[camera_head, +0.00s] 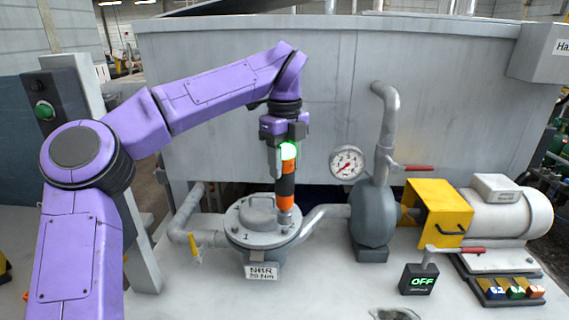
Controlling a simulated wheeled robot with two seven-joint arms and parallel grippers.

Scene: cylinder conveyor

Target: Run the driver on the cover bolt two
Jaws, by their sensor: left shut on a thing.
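My left gripper (286,140) is shut on an orange and black driver (286,185) and holds it upright, tip down. A light near the top of the driver glows green. The driver's lower end meets the right side of the round grey cover (258,214), beside the mark 2; the bolt under it is hidden. The mark 1 shows at the cover's front left. A plate (262,272) in front of the cover reads NBR and a torque in Nm. My right gripper is not in view.
Right of the cover stand a grey pump (373,222), a pressure gauge (347,163), a yellow guard (437,212) and a motor (507,212). A black box (418,279) reads OFF. Pipes flank the cover, and a large grey tank (430,90) rises behind.

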